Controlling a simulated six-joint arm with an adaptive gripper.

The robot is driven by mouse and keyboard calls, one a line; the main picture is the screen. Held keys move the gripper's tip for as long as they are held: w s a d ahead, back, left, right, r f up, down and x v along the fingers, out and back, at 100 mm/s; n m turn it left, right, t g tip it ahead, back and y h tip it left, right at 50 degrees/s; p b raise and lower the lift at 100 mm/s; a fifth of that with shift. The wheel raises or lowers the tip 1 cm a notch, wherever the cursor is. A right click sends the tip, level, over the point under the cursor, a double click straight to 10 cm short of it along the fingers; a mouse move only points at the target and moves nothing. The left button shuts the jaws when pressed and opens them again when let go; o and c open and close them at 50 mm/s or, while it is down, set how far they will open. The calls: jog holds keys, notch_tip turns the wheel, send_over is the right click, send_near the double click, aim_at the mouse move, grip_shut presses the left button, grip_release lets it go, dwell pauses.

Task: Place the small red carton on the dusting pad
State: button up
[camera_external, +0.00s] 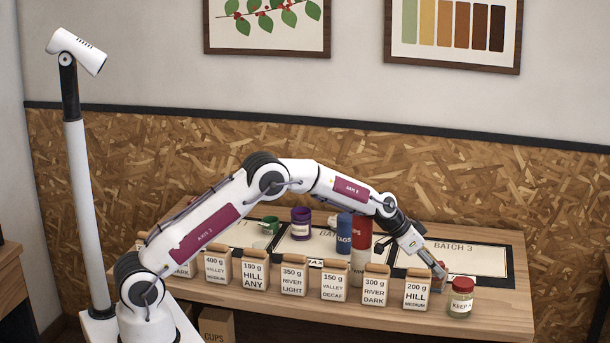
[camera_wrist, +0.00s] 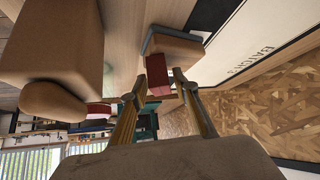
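The small red carton (camera_wrist: 157,72) is between the fingertips of my gripper (camera_wrist: 158,82) in the wrist view, with a finger close on either side. Just beyond it is a brown block with a grey layer (camera_wrist: 178,42), which looks like the dusting pad; I cannot tell whether the carton touches it. In the external view my gripper (camera_external: 440,272) points down at the right of the table, near the Batch 3 area and behind the front row. The carton and the pad are small and partly hidden there.
A red-lidded jar (camera_external: 461,298) stands right of the 200 g Hill bag (camera_external: 416,291), close to my gripper. Several labelled bags line the front edge. The Batch 3 panel (camera_external: 470,260) is largely clear.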

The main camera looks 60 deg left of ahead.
jog(key=shift+r, duration=0.2)
dwell(0.3)
jog(key=shift+v, duration=1.1)
jog(key=v, duration=0.9)
jog(key=shift+s+r, duration=0.25)
jog(key=shift+s+r, duration=0.1)
jog(key=s+a+r+n, duration=0.15)
jog(key=s+r, duration=0.25)
jog(key=s, duration=0.4)
jog(key=s+a+r+g+y, duration=0.1)
jog(key=s+a+r, duration=0.1)
jog(key=s+r, duration=0.35)
jog(key=s+a+r, duration=0.2)
jog(key=s, duration=0.8)
jog(key=s+a+f+n+y, duration=0.1)
jog(key=s+a+f, duration=0.1)
jog(key=s, duration=1.1)
jog(key=s+a+f+n+g+y, duration=0.1)
jog(key=s+a, duration=0.3)
jog(key=s, duration=0.9)
jog(key=shift+s+a+f+n, duration=0.25)
jog(key=shift+f+n, duration=0.2)
jog(key=shift+n, duration=0.1)
